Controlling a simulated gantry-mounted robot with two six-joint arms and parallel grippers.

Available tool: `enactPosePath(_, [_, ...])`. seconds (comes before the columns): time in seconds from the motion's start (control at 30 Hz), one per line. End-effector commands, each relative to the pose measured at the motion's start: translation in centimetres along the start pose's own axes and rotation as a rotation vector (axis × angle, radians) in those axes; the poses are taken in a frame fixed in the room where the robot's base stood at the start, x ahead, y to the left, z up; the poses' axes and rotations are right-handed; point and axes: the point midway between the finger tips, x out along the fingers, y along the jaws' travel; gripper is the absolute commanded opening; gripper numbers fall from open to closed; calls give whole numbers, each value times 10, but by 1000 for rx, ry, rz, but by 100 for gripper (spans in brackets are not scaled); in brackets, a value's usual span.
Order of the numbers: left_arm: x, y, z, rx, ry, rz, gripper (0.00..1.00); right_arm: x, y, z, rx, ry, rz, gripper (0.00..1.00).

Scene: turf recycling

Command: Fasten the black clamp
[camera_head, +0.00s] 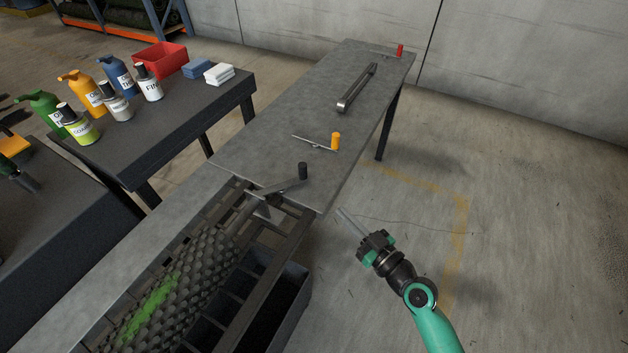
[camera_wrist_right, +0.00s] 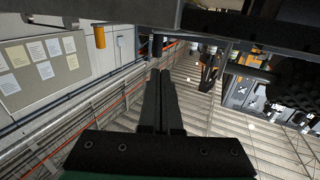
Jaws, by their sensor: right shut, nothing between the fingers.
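The black clamp shows in the head view as an upright black knob (camera_head: 303,170) on a grey lever that slants down-left over the near end of the metal table (camera_head: 250,150). My right gripper (camera_head: 342,213) is beyond the table's right edge, to the lower right of the black knob and apart from it. Its fingers are together and empty. In the right wrist view the closed fingers (camera_wrist_right: 161,90) point up the picture, towards a dark knob (camera_wrist_right: 157,45) near the upper middle; an orange knob (camera_wrist_right: 99,37) hangs to the left. My left gripper does not show.
An orange-knobbed clamp (camera_head: 335,141) and a red-knobbed clamp (camera_head: 400,50) stand farther along the table, with a metal handle (camera_head: 357,87) between them. A turf roll (camera_head: 170,285) lies in the near frame. Bottles and a red bin (camera_head: 160,60) occupy the left bench.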

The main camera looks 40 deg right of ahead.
Motion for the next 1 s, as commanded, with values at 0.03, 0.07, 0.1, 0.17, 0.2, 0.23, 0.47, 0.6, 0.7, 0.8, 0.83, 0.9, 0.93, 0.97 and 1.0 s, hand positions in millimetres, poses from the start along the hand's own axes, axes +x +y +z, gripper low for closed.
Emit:
enactPosePath(0.03, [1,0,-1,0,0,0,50,6,0,-2,-1,2,0,0])
enactPosePath(0.07, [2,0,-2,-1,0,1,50,9,0,-2,-2,2,0,0])
enactPosePath(0.1, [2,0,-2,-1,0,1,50,15,0,-2,-2,2,0,0])
enactPosePath(0.17, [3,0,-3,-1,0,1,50,26,0,-3,-3,3,-1,0])
enactPosePath(0.2, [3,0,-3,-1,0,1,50,35,0,-2,-2,2,-1,0])
enactPosePath(0.23, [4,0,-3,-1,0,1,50,41,0,-2,-2,3,-1,0])
enactPosePath(0.47, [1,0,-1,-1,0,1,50,92,0,-1,-2,3,0,0])
enactPosePath(0.6, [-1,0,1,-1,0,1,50,117,1,0,-2,2,1,0])
enactPosePath(0.7, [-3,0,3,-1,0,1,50,129,1,0,-2,2,2,0])
enactPosePath(0.8, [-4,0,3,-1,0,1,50,135,1,0,-2,1,2,0])
enactPosePath(0.83, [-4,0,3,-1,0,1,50,136,1,0,-2,1,2,0])
enactPosePath(0.9, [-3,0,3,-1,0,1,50,137,1,-1,-2,1,2,0])
enactPosePath(0.93, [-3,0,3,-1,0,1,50,137,1,-1,-2,1,2,0])
enactPosePath(0.97, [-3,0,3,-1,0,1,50,137,1,-1,-2,1,2,0])
enactPosePath(1.0, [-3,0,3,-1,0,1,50,137,1,-1,-2,1,2,0])
